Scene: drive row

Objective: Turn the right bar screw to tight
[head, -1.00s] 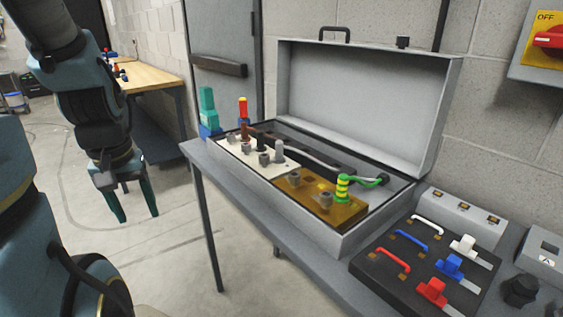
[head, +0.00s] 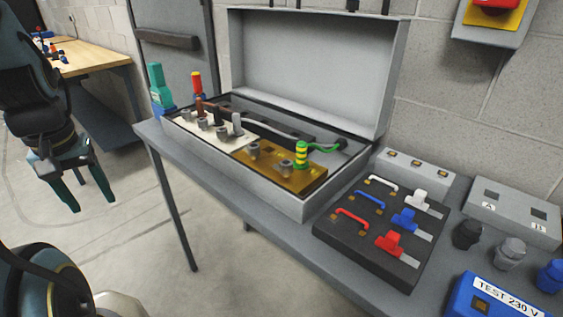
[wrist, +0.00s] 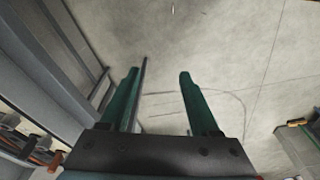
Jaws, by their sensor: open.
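A brass bar (head: 307,180) lies at the right end of the open grey case. It carries two grey screws; the right bar screw (head: 286,167) stands near its front right, the left bar screw (head: 254,149) further left. A green-and-yellow banded piece (head: 301,155) with a green wire stands behind the right screw. How tight either screw is I cannot tell. My gripper (head: 91,203) is at the far left, open, empty, pointing down over the floor, well apart from the case. In the wrist view, its green fingers (wrist: 159,75) are spread above bare concrete.
The case (head: 245,184) stands on a grey bench with its lid raised. Right of it are a black switch board (head: 330,232), grey boxes (head: 513,211) and a blue tester (head: 500,300). A wooden table (head: 85,57) stands behind my arm. The floor before the bench is clear.

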